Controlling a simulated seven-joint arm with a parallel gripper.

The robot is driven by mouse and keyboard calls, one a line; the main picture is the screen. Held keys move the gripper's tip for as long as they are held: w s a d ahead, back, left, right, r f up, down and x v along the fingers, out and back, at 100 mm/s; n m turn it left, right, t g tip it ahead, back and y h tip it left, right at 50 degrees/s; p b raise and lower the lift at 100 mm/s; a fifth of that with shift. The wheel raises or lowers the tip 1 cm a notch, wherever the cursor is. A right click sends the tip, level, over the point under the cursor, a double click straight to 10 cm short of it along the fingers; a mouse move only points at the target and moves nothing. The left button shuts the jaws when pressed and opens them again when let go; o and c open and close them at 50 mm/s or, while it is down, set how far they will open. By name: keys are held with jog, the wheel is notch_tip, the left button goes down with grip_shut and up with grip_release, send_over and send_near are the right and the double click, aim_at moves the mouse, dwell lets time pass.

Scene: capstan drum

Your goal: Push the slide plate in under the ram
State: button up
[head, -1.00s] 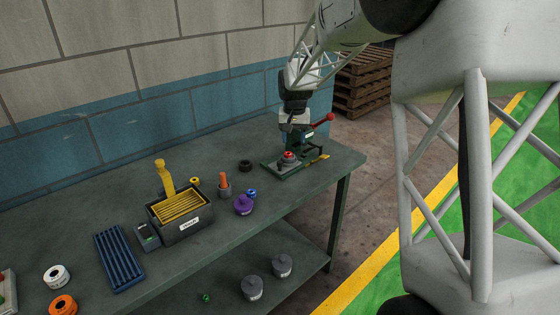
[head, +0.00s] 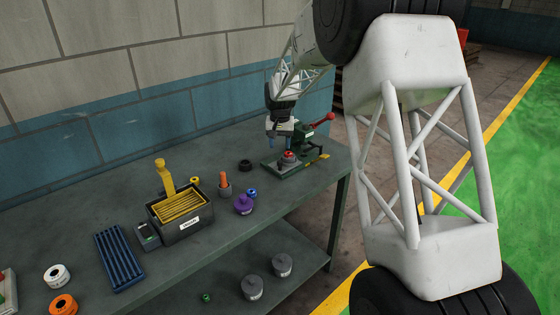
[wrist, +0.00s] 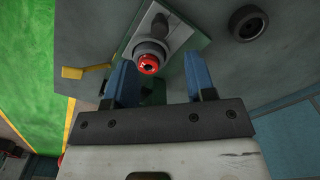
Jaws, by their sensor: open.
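The press (head: 305,136), green with a red lever, stands at the right end of the table. A flat plate (wrist: 187,42), which looks like the slide plate, lies at its foot; it also shows in the head view (head: 290,174). It carries a grey round part with a red top (head: 288,155), seen in the wrist view (wrist: 148,60) between and beyond my fingertips. My gripper (head: 279,141) is open and empty, above and just left of the plate, pointing down. The ram is hidden behind my gripper in the head view.
A black ring (head: 245,165) lies left of the press, and a yellow piece (head: 317,157) is at its right. A purple part (head: 243,204), an orange-topped holder (head: 224,187) and a black bin (head: 182,223) stand further left. The front right table edge is close.

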aim_at(280, 161)
jog(key=shift+f, duration=3.85)
grip_shut()
